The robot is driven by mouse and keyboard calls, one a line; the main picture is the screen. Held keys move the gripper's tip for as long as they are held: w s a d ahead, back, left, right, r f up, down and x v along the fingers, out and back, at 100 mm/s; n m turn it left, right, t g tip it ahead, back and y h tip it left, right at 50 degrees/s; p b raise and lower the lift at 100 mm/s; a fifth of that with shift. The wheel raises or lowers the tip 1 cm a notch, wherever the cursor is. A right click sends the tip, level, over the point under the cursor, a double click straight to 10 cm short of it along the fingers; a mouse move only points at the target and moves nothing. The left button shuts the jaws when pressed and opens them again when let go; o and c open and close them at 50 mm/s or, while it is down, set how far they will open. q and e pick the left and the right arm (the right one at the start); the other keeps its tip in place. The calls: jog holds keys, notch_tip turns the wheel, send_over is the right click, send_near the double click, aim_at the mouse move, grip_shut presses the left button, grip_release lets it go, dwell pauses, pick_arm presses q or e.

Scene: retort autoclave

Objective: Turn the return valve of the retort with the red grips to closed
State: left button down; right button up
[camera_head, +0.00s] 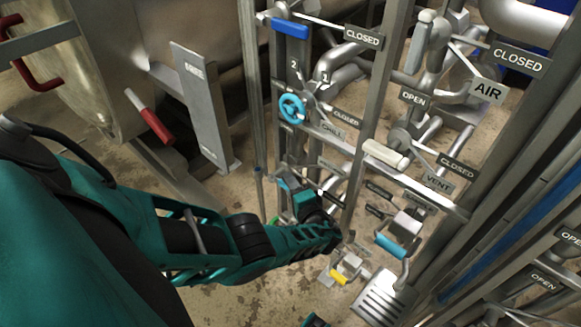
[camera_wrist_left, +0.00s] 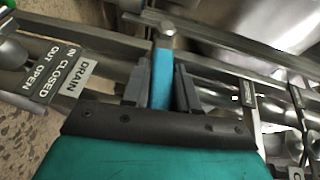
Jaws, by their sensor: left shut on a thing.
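The retort with red grips stands at the left in the head view; one red grip (camera_head: 155,126) is on a white-ended bar, and another red grip (camera_head: 32,85) is further left. My left gripper (camera_head: 289,187) reaches the pipe rack low in the middle, its fingers mostly hidden there. In the left wrist view, my left gripper (camera_wrist_left: 161,78) is shut around a flat light-blue lever (camera_wrist_left: 162,72), one finger on each side. The lever's far end meets a metal bolt head. I cannot read a return label.
A DRAIN sign (camera_wrist_left: 76,78) and an open/closed plate (camera_wrist_left: 53,73) sit left of the lever. Rack posts (camera_head: 375,105) stand close right of my arm. Nearby are a blue handwheel (camera_head: 291,107), a white handle (camera_head: 384,153) and a yellow handle (camera_head: 338,277).

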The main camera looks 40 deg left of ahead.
pick_arm(q)
jog(key=shift+a, duration=0.15)
dwell(0.4)
jog(key=c, duration=1)
grip_release()
jog(key=shift+o, duration=0.2)
jog(key=p+v, duration=0.2)
jog(key=v, duration=1.1)
jog(key=shift+f, duration=0.1)
